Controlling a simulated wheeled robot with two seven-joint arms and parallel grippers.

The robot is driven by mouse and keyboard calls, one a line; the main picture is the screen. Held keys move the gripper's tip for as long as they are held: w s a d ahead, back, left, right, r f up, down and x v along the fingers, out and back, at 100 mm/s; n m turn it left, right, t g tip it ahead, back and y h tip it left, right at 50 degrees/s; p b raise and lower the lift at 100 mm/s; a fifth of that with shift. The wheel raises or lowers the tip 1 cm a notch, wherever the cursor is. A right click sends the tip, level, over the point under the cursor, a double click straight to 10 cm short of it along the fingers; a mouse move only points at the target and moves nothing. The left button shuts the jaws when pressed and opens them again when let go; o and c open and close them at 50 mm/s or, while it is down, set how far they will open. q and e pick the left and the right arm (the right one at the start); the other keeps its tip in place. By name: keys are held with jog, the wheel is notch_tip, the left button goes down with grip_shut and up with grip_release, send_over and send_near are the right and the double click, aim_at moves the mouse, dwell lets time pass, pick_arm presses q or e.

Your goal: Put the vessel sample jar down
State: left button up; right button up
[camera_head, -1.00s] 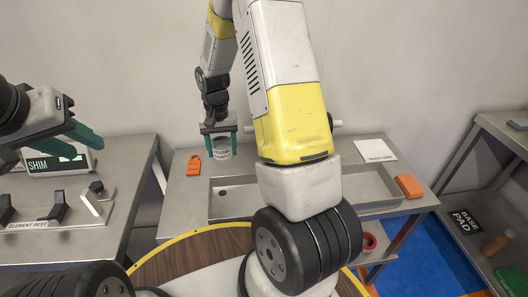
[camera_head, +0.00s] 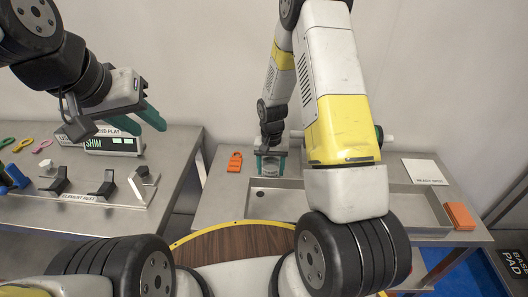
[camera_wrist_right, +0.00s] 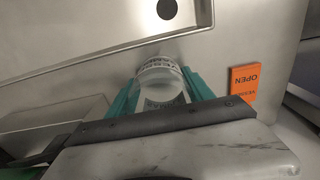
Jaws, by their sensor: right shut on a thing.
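The sample jar (camera_head: 271,165) is a clear vessel with a printed label band. It is between the teal fingers of my right gripper (camera_head: 270,163), which is shut on it at the back bench, just behind the tray's back left corner. In the right wrist view the jar (camera_wrist_right: 160,78) sits between both fingers, its lettering partly readable. The jar's lower part is close to the bench top; I cannot tell if it touches. My left gripper (camera_head: 138,119) is open and empty, in front of the SHIM box (camera_head: 113,143) at the left bench.
A shallow metal tray (camera_head: 415,205) with a drain hole fills the middle of the bench (camera_head: 212,205). An orange tag (camera_head: 235,162) lies left of the jar. A white card (camera_head: 425,172) and an orange block (camera_head: 460,216) are at the right. Element rest fixtures (camera_head: 104,190) stand on the left bench.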

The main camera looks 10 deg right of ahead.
jog(key=o, duration=1.3)
jog(key=shift+f, duration=0.1)
jog(key=shift+o, duration=0.2)
